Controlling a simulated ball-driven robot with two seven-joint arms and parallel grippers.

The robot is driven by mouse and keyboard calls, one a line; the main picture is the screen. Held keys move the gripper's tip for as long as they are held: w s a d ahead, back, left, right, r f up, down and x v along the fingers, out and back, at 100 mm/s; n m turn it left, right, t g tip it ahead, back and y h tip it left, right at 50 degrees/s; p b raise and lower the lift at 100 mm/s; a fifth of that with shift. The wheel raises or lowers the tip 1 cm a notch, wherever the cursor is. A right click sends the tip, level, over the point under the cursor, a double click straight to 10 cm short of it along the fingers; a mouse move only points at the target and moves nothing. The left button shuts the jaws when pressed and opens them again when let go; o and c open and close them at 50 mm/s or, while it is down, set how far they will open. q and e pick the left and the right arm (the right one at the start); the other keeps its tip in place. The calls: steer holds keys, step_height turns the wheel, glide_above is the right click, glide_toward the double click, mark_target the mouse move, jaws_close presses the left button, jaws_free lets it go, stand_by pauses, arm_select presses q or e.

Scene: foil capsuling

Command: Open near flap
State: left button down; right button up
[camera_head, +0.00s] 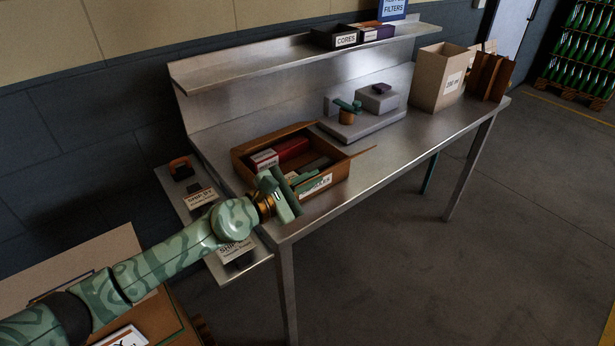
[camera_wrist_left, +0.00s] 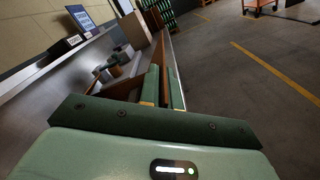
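An open brown carton (camera_head: 340,172) stands on the steel table, with a red item (camera_head: 292,148) and white-labelled packs (camera_head: 264,160) inside. Its near side carries a white label (camera_head: 315,187). My left gripper (camera_head: 306,181) is at the carton's near left corner, covering part of the near edge. In the left wrist view its two green fingers (camera_wrist_left: 164,88) stand apart, with a brown cardboard strip between them. I cannot tell whether they touch it, or how far the near flap is opened. My right gripper is out of view.
A grey fixture (camera_head: 362,122) stands behind and right of the carton. A tall tan box (camera_head: 438,78) is at the table's right. A shelf (camera_head: 270,61) with small bins runs along the back. Bare tabletop lies in front of the fixture.

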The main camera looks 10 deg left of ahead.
arm_select(q)
steer(key=shift+s+f, duration=0.1)
steer(key=shift+f, duration=0.15)
steer(key=c, duration=1.6)
jaws_free()
steer(key=shift+c, duration=0.2)
steer(key=shift+r, duration=0.15)
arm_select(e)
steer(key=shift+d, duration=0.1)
